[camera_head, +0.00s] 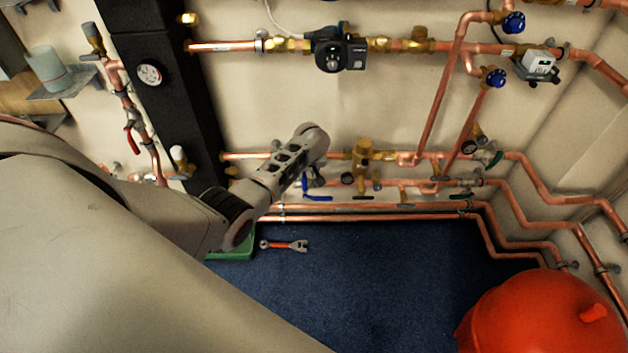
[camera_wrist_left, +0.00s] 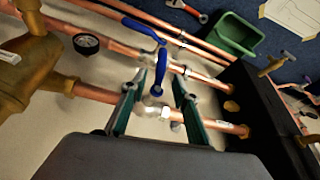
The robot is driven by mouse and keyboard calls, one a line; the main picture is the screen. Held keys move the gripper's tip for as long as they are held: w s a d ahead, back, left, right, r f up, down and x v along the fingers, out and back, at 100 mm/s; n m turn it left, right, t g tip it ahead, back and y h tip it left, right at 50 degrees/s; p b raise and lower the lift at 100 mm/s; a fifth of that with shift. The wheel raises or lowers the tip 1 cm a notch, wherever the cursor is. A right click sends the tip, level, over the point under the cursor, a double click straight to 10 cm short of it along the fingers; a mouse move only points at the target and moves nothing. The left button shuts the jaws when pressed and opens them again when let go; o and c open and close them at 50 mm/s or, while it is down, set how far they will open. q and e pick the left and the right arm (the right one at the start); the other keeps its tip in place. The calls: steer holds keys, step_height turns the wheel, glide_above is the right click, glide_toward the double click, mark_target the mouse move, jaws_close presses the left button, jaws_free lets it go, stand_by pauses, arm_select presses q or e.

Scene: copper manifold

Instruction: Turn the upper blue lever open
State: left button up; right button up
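The upper blue lever (camera_wrist_left: 160,68) is at the middle of the left wrist view, on a valve in the upper copper pipe (camera_wrist_left: 95,93). It stands crosswise to that pipe. In the head view the lever (camera_head: 305,183) shows just below my wrist. My left gripper (camera_wrist_left: 157,90) is open; its two teal fingers are on either side of the lever's valve end, with gaps visible. Whether a finger touches is unclear. In the head view my wrist hides the fingers. A second, lower blue lever (camera_wrist_left: 143,30) lies along its pipe. My right gripper is not in view.
A pressure gauge (camera_wrist_left: 86,43) and brass fitting (camera_wrist_left: 35,70) are beside the valve. A black post (camera_head: 165,95) stands to the left in the head view. A green bin (camera_head: 232,256) and red-handled wrench (camera_head: 284,245) lie on the blue floor; a red tank (camera_head: 540,315) is at right.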

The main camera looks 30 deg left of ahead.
mark_target(304, 181)
arm_select(q)
steer(key=b+x, duration=0.1)
steer(key=x, duration=0.1)
steer(key=b+x, duration=0.1)
steer(key=x, duration=0.1)
steer(key=b+x, duration=0.1)
steer(key=x, duration=0.1)
steer(key=shift+s+f, duration=0.1)
steer(key=shift+s, duration=0.25)
steer(key=shift+w+a+f+b, duration=0.1)
steer(key=shift+w+f+b, duration=0.1)
steer(key=shift+f+b, duration=0.1)
steer(key=shift+w+a+f, duration=0.1)
steer(key=shift+w+f, duration=0.05)
steer(key=shift+f, duration=0.1)
steer(key=shift+w, duration=0.1)
steer(key=shift+r, duration=0.15)
jaws_close()
